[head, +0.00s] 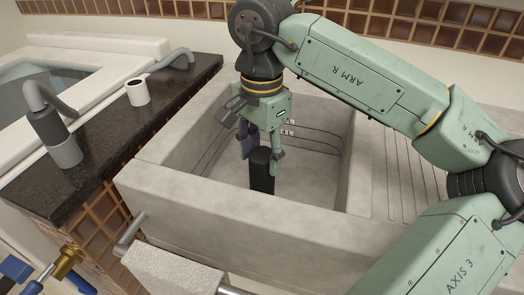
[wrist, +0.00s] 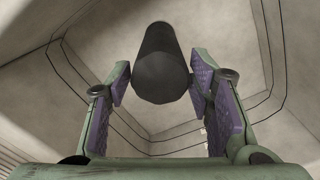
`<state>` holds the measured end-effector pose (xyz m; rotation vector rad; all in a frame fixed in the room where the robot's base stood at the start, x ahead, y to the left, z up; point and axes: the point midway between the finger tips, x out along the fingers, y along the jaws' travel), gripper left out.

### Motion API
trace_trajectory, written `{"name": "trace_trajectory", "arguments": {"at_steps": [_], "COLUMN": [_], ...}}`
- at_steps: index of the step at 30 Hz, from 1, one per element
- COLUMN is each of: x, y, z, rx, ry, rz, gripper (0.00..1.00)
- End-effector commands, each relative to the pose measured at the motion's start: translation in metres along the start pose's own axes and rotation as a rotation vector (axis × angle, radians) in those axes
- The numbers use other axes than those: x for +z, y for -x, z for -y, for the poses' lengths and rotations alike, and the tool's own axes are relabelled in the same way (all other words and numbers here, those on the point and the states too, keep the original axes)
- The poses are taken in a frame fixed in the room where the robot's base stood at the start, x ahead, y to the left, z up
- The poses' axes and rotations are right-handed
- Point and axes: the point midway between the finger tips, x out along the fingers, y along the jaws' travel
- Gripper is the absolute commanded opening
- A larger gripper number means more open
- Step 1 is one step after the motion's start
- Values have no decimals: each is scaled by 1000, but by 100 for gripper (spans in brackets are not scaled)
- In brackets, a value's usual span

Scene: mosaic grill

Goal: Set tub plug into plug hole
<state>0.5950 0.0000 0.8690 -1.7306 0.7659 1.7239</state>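A tall, plain dark cylinder (head: 262,172), which looks like the tub plug, is upright inside the pale stone basin (head: 185,205). In the wrist view the same cylinder (wrist: 160,52) points away from me, its near end between my fingers. My gripper (head: 262,156) reaches down into the basin from above. In the wrist view my gripper's purple-padded fingers (wrist: 161,78) are spread, one on each side of the cylinder's near end, with narrow gaps. No plug hole shows; the cylinder's foot is hidden behind the basin's front wall in the head view.
The basin walls stand close around my gripper. A dark counter (head: 95,150) on the left holds a white cup (head: 138,92) and a grey tap (head: 50,125). A ribbed drainboard (head: 405,175) lies to the right. A metal rail (head: 130,235) runs along the front.

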Motion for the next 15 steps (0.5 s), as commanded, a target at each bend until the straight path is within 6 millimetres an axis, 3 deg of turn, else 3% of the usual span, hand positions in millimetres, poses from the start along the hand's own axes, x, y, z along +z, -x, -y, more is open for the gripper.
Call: {"name": "trace_trajectory", "arguments": {"at_steps": [6, 15], "x": [0, 0], "y": [0, 1], "z": [0, 0], "rx": [0, 0], "ry": [0, 0], "rz": [0, 0], "gripper": [64, 64]}}
